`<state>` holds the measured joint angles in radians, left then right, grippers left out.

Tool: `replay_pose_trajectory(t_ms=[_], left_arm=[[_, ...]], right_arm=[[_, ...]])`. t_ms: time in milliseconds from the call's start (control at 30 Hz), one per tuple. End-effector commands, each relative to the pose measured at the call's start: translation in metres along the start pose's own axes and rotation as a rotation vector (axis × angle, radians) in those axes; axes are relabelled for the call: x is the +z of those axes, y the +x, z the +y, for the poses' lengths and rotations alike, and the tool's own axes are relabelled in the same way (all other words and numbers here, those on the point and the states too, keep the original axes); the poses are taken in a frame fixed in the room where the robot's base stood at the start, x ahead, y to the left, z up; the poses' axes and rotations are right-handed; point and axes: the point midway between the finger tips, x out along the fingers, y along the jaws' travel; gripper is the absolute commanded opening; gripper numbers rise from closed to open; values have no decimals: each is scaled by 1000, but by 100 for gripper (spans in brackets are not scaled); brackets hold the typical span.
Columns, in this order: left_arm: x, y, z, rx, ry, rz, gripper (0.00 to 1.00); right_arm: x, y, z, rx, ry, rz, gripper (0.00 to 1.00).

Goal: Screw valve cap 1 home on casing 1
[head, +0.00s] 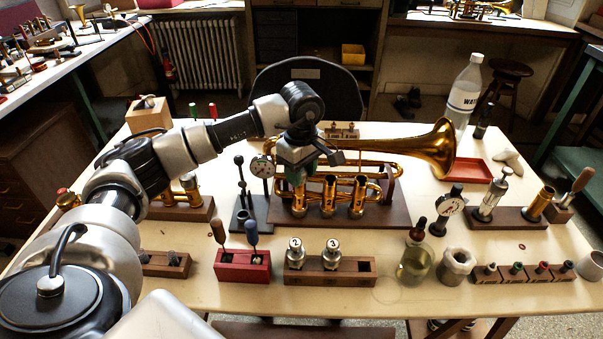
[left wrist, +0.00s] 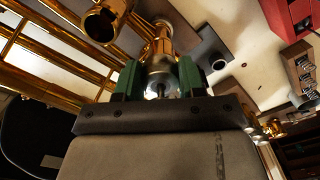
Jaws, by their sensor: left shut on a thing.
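The trumpet (head: 405,150) lies across a wooden stand, with its upright brass valve casings at the front. My left gripper (head: 296,180) is over the leftmost one, casing 1 (head: 298,203). In the left wrist view, the green fingers of my gripper (left wrist: 160,80) are shut on a silvery round part, valve cap 1 (left wrist: 160,70), in line with a brass casing (left wrist: 163,42) just beyond it. I cannot tell how far the cap is seated. In the head view my gripper hides the cap. My right gripper is not in view.
A wooden rack (head: 362,267) in front holds valves marked 2 (head: 295,252) and 3 (head: 331,254). A red block (head: 228,268) holds two handled tools. A dial gauge on a stand (head: 262,167) is close left of my gripper. A glass jar (head: 414,265) stands front right.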

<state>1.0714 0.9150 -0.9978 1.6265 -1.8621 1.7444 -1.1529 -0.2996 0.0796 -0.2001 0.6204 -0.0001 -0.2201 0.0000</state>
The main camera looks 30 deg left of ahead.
Motion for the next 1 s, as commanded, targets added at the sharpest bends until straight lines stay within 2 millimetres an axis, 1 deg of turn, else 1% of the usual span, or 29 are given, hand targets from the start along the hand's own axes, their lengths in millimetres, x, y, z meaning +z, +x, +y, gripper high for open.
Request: replay_pose_trajectory(t_ms=[267,333,600,700,1000], left_arm=[[0,0,0,0,11,0,11],[0,0,0,1,36,1,11],[-1,1,-2,2,372,1,11],[-1,1,-2,1,445,1,11],[-1,0,-2,1,463,1,11]], right_arm=[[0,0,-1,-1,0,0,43],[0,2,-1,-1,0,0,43],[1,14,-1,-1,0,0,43],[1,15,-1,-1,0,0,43],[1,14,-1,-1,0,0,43]])
